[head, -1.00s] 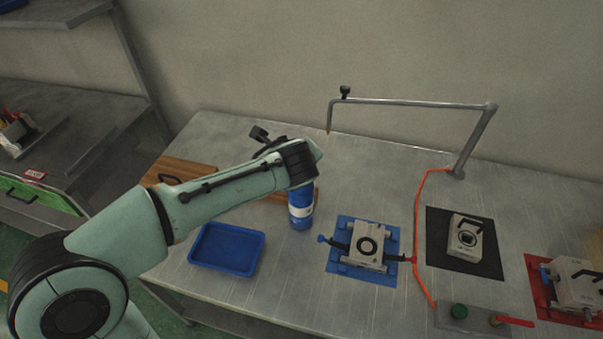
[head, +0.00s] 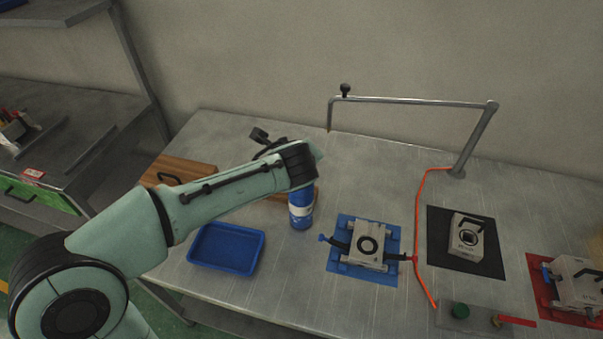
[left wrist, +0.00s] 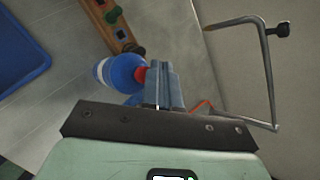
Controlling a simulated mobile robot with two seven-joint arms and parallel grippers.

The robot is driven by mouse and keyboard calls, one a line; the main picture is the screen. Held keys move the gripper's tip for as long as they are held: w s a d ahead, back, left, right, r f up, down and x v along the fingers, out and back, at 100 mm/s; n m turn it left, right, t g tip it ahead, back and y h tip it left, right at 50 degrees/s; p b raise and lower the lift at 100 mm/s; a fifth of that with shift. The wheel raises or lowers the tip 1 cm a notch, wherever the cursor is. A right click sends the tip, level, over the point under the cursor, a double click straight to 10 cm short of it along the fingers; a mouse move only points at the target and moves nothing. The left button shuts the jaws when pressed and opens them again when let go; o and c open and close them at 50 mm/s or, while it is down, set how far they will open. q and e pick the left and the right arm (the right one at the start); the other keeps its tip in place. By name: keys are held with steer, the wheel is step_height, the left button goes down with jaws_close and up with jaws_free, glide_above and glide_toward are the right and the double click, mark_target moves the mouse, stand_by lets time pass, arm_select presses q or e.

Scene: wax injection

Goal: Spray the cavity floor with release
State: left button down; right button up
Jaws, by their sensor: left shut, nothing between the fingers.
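A blue spray can (head: 300,211) with a white band stands upright on the steel bench, directly below the end of my left arm in the head view. In the left wrist view the can (left wrist: 122,72) shows a red top beside the fingers. My left gripper (left wrist: 164,85) is shut and empty, close to that red top; I cannot tell whether they touch. A grey mould block (head: 466,238) with a dark round recess lies on a black mat. Another grey block (head: 366,246) with a dark ring sits on the blue mat. My right gripper is not in view.
A blue tray (head: 227,266) lies left of the can. A wooden board (head: 185,170) is behind my arm. A bent metal pipe (head: 410,101) spans the back. An orange line (head: 418,210) runs between the mats. A third block (head: 577,286) sits on a red mat.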

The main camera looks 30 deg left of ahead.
arm_select(q)
steer(key=shift+f+b, duration=0.35)
steer(key=shift+f, duration=0.2)
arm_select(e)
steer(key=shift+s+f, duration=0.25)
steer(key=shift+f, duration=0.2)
arm_select(q)
steer(key=shift+r, duration=0.2)
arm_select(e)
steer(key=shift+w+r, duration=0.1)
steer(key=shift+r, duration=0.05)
arm_select(q)
steer(key=shift+r+p, duration=0.75)
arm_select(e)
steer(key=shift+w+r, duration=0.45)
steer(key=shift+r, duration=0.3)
arm_select(q)
steer(key=shift+r, duration=0.1)
